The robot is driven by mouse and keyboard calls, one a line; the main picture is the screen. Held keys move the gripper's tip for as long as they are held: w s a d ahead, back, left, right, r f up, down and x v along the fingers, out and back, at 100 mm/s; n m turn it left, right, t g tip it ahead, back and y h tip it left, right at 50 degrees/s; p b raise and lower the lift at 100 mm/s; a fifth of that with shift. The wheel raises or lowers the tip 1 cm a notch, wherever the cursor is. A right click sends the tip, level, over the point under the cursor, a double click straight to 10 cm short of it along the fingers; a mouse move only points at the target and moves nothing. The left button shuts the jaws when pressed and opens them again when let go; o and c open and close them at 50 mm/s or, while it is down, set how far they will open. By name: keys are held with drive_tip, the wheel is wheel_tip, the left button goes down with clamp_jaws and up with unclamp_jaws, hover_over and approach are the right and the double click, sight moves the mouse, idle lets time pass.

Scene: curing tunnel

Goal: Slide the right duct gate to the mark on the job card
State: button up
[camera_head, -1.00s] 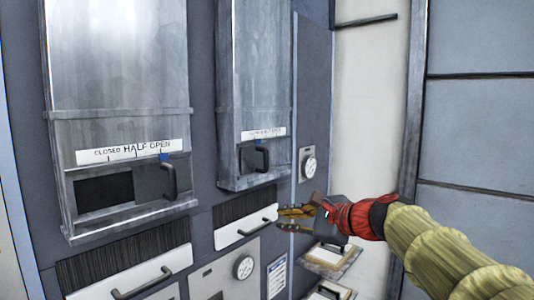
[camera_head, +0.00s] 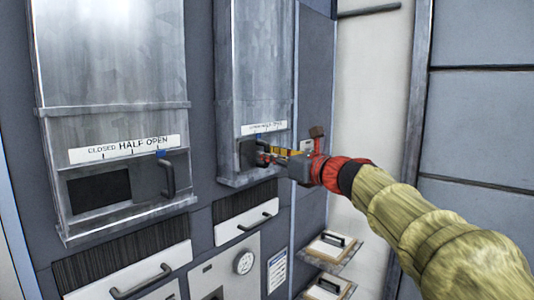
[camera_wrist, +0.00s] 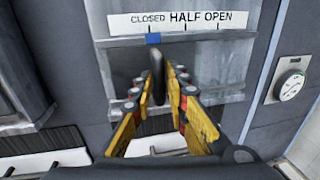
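The right duct gate's black upright handle (camera_wrist: 157,72) stands between my gripper's fingers in the wrist view. My gripper (camera_wrist: 161,78) is open around it, with a visible gap on the right side; the left finger is close to the handle. The gate's blue pointer (camera_wrist: 153,38) is below the word CLOSED on the white scale (camera_wrist: 170,20), which reads CLOSED, HALF, OPEN. In the head view my gripper (camera_head: 268,155) reaches the right duct (camera_head: 255,70) from the right and partly hides the handle. A white printed card (camera_head: 277,271) hangs below; its text is too small to read.
The left duct (camera_head: 110,55) has its own handle (camera_head: 168,175), with its blue pointer near OPEN. A round dial (camera_wrist: 290,86) is right of the right duct. White drawers with bar handles (camera_head: 245,222) and small shelves (camera_head: 328,248) are below.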

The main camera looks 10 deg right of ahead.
drive_tip(key=shift+w+a, duration=0.25)
drive_tip(key=shift+w, duration=0.15)
drive_tip(key=c, duration=0.4)
drive_tip(key=shift+d, duration=0.1)
clamp_jaws()
